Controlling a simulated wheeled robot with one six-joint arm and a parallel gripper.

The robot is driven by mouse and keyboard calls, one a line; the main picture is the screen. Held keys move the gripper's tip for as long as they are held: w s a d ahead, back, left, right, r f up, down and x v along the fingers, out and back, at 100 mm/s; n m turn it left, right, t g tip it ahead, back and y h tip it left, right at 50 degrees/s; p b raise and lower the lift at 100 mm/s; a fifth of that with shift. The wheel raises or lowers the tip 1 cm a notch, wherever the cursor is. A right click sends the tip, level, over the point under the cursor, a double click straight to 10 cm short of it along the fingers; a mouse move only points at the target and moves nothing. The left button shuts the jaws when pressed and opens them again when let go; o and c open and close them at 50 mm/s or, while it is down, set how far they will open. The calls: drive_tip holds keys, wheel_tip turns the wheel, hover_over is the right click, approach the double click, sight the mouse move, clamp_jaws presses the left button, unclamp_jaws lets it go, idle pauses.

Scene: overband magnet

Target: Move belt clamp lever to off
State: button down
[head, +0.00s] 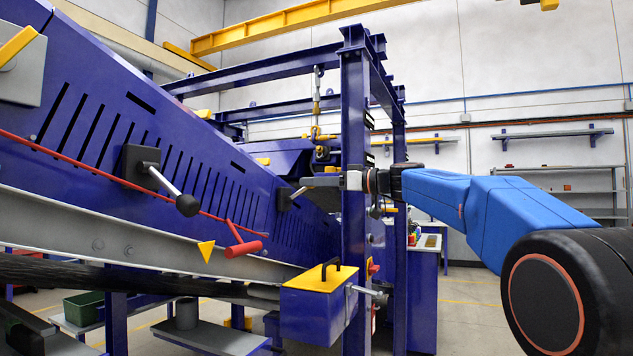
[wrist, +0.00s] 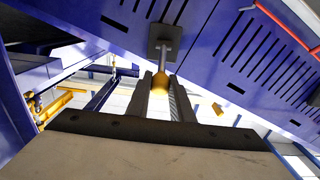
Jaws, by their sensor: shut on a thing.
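My gripper (wrist: 161,80) is shut on this knob, one finger on each side. In the head view my gripper (head: 318,183) reaches in from the right to the lever's black mount (head: 283,199); the knob is hidden there by the fingers. A second lever (head: 166,181) with a black knob sits further left on the wall, tilted down to the right. No label is readable on either.
A red cord (head: 100,170) with a red handle (head: 243,248) and a yellow triangular flag (head: 206,250) runs along the wall. A blue upright post (head: 355,120) stands close to my wrist. A blue box with a yellow lid (head: 320,278) is below.

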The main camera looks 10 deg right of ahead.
drive_tip(key=shift+f, duration=0.1)
idle(0.3)
drive_tip(key=shift+s+d+f, duration=0.15)
drive_tip(key=shift+d+f, duration=0.1)
drive_tip(key=shift+f, duration=0.35)
drive_tip(key=shift+s+d+f, duration=0.15)
drive_tip(key=shift+d+f, duration=0.05)
drive_tip(key=shift+f, duration=0.35)
